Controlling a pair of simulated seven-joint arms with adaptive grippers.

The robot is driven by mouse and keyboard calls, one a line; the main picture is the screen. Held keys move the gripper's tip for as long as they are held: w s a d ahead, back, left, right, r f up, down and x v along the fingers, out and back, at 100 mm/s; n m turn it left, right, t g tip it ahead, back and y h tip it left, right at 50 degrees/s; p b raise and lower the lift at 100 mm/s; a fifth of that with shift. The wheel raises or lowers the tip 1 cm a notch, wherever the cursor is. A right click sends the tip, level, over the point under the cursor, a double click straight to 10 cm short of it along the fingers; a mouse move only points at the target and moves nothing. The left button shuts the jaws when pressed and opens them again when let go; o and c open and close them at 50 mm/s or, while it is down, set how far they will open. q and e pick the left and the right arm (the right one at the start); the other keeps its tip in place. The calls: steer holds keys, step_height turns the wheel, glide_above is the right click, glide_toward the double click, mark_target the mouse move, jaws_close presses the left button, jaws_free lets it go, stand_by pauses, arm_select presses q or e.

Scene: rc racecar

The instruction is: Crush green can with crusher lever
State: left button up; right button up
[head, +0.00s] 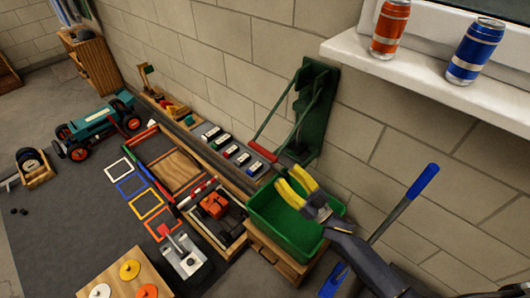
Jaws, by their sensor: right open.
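The green can crusher (322,108) is fixed upright on the block wall at the middle right. Its lever runs down to the left and ends in a red handle (262,152). I cannot make out a green can; the crusher's lower part is dark and crowded. My right gripper (292,181), with yellow fingers, is open just below the crusher and over the green bin (262,228). My left gripper is not in view.
An orange can (390,28) and a blue can (475,52) stand on the white windowsill (430,75). A blue-handled tool (422,182) leans by the wall at right. Toy cars (230,150), trays and a teal tractor (95,125) fill the left. The wall beside the crusher is clear.

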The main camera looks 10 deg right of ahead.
glide_toward(258, 146)
steer(key=x, duration=0.4)
steer(key=shift+w+a+r, duration=0.15)
steer(key=shift+w+r, duration=0.05)
steer(key=shift+w, duration=0.05)
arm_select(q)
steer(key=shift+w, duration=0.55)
arm_select(e)
steer(key=shift+x, duration=1.2)
steer(key=shift+f, duration=0.1)
steer(key=shift+c, duration=0.3)
jaws_close()
